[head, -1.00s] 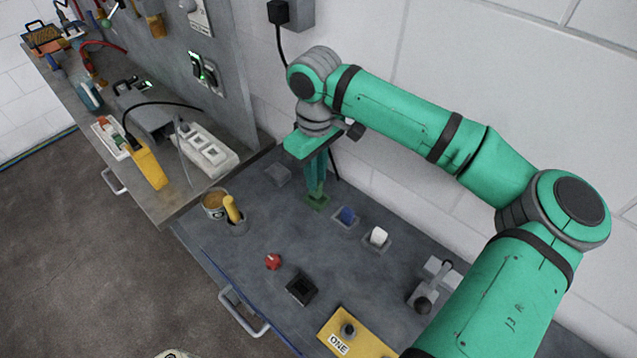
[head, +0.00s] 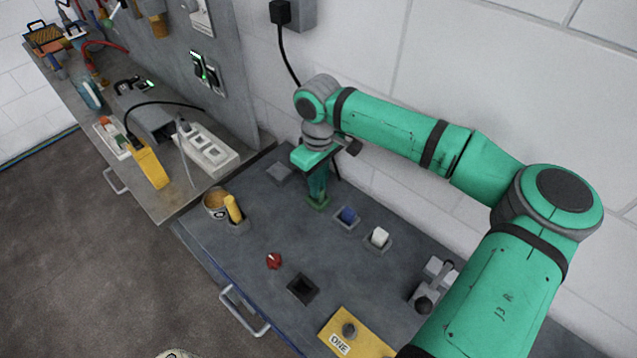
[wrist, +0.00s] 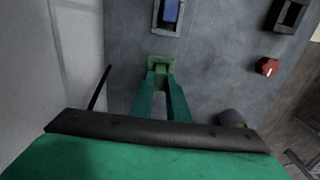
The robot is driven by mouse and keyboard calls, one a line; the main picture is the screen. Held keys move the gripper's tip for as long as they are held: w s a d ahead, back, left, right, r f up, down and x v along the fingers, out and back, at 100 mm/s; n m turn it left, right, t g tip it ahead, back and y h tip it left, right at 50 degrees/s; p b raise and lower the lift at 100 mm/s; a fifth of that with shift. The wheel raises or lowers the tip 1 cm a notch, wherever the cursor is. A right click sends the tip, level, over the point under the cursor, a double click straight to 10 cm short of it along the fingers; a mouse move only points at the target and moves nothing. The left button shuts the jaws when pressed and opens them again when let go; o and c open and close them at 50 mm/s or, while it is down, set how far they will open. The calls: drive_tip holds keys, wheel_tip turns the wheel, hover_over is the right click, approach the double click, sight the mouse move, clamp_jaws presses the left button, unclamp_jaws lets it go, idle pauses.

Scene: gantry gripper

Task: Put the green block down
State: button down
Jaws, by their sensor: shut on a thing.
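My gripper (head: 318,195) points straight down over the far part of the grey bench and is shut on the green block (head: 318,204). In the wrist view the jaw tips (wrist: 161,72) meet at the green block (wrist: 160,61), which shows as a green square just beyond them. The block is at or very close to the bench top. The fingers hide part of it, and I cannot tell whether its underside touches.
A dark empty socket (head: 302,289), a red knob (head: 274,261) and a tin (head: 215,203) beside a yellow handle (head: 233,208) stand nearer. The wall is close behind.

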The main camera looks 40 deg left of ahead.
drive_tip(key=c, duration=1.7)
unclamp_jaws()
drive_tip(key=shift+f, duration=0.1)
drive_tip(key=shift+w, duration=0.1)
wheel_tip(320, 180, up, 12)
drive_tip(key=shift+r, duration=0.15)
